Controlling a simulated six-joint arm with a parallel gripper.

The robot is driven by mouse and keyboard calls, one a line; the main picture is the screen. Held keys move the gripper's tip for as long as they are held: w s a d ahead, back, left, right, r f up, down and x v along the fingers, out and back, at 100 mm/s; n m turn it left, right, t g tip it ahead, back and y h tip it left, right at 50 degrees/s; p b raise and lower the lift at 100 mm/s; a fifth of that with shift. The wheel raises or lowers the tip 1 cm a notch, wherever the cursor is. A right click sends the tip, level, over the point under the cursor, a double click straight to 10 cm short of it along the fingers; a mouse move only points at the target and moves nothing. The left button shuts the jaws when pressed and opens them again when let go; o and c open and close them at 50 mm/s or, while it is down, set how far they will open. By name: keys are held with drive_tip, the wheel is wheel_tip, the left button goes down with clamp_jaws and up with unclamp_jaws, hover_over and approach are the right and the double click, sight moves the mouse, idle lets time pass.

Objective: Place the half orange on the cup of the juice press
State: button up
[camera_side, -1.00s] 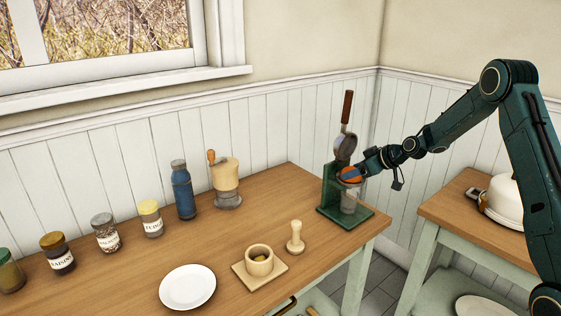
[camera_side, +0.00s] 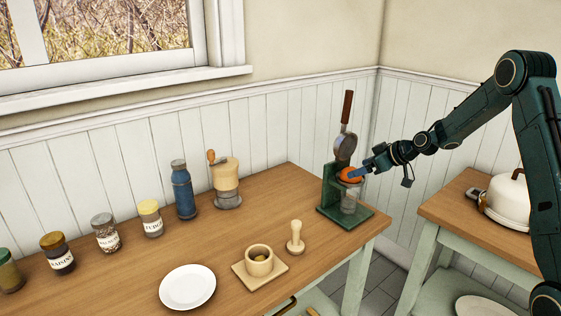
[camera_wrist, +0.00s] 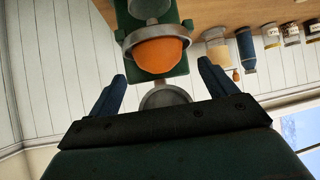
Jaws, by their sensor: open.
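The half orange (camera_side: 349,174) sits in the cup of the juice press, and in the wrist view the orange (camera_wrist: 158,54) rests inside the metal ring of the cup (camera_wrist: 129,39). The green juice press (camera_side: 329,188) stands upright at the table's right end with its handle (camera_side: 347,108) raised. A clear glass (camera_side: 348,202) stands under the cup. My gripper (camera_side: 360,173) is open just right of the orange. In the wrist view its blue fingers (camera_wrist: 161,78) are spread wide, and the orange lies beyond their tips with a gap.
A grinder (camera_side: 226,181), blue bottle (camera_side: 183,190) and several jars line the back.

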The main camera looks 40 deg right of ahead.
drive_tip(key=v, duration=0.9)
drive_tip(key=shift+a, duration=0.1)
idle(0.3)
drive_tip(key=s+a+r+g, duration=0.2)
drive_tip(key=s+a+r, duration=0.2)
drive_tip(key=a, duration=0.4)
drive_tip(key=s+a+r+g, duration=0.1)
drive_tip(key=s+a+r, duration=0.3)
drive_tip(key=a, duration=0.4)
drive_tip(key=s+a+r+m+g+h, duration=0.1)
drive_tip(key=s+a, duration=0.3)
drive_tip(key=s, duration=0.6)
drive_tip(key=s+a+m+h, duration=0.1)
drive_tip(key=s+a, duration=0.3)
drive_tip(key=s, duration=0.6)
drive_tip(key=shift+s+r+g, duration=0.25)
drive_tip(key=shift+r+g, duration=0.1)
drive_tip(key=shift+g, duration=0.05)
